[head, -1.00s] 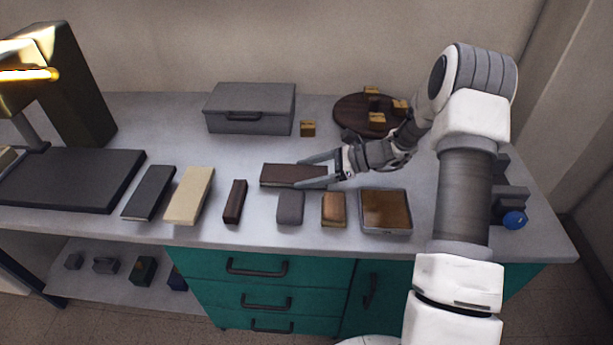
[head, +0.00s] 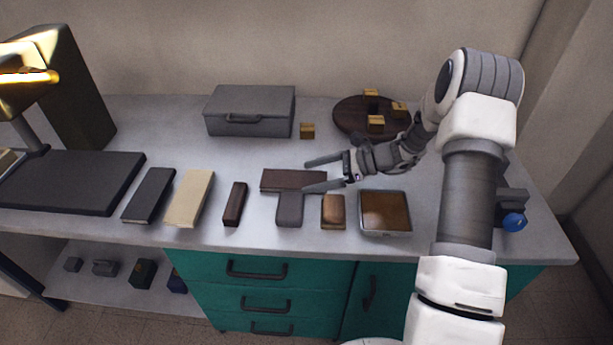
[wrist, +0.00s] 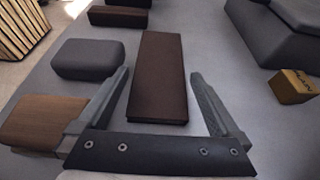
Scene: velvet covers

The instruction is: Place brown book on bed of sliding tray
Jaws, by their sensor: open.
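The brown book (head: 290,178), a dark brown flat slab, lies on the bench top near its middle. My gripper (head: 306,176) is open at the book's right end. In the wrist view the book (wrist: 158,80) shows between my two spread fingers, with a gap on both sides, and runs away from my gripper. A wide, flat black platform (head: 70,182) lies at the left below a lit, gold-and-dark machine; it looks like the sliding tray's bed, but I cannot be sure.
A grey pad (head: 290,211) and brown block (head: 333,212) lie before the book, beside a shallow brown-filled tray (head: 385,212). A narrow dark block (head: 235,204), cream book (head: 190,197) and black book (head: 149,195) lie leftward. A grey case (head: 250,110) stands behind.

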